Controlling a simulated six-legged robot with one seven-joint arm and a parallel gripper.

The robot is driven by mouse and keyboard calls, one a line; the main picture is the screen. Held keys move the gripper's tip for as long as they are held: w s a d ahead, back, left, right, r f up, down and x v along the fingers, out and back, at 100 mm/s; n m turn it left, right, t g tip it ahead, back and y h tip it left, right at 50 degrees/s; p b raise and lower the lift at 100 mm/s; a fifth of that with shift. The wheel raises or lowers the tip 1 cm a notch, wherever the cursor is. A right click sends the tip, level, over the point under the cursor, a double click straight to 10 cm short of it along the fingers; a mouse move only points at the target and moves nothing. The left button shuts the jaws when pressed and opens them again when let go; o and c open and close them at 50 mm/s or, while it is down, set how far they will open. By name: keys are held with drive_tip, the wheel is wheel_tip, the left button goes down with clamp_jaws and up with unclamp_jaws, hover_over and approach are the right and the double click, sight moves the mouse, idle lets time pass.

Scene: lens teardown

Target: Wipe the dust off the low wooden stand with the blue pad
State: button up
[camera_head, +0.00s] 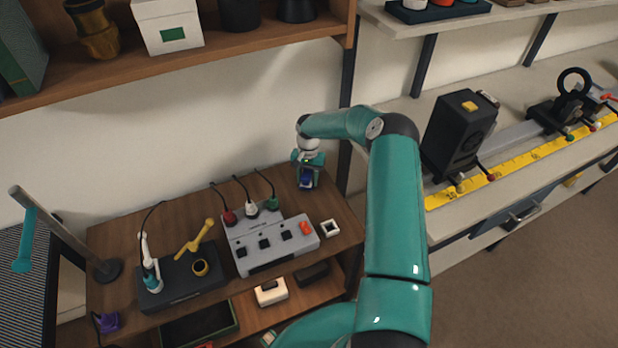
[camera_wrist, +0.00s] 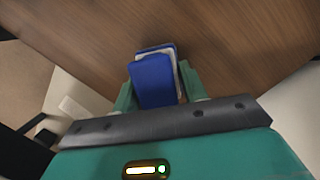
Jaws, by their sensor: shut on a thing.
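The low wooden stand (camera_head: 125,238) is brown, and its top fills the lower left of the head view. Its wood grain (camera_wrist: 245,40) fills the upper part of the wrist view. I cannot make out dust on it. My gripper (camera_head: 308,180) is at the back right of the stand's top, pointing down. It is shut on the blue pad (camera_wrist: 152,82), which has a pale layer along its right side. In the head view the pad (camera_head: 306,179) is a small dark blue patch between the fingers. I cannot tell whether the pad touches the wood.
A grey switch box (camera_head: 275,245) with several plugs stands left of my gripper, and a small white frame (camera_head: 330,228) lies in front. A black tool base (camera_head: 183,282) is further left. A shelf (camera_head: 200,62) hangs above. A dark post (camera_head: 345,140) rises behind right.

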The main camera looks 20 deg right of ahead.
drive_tip(key=shift+d+r, duration=0.2)
drive_tip(key=shift+r, duration=3.7)
drive_tip(key=shift+s+d, duration=0.1)
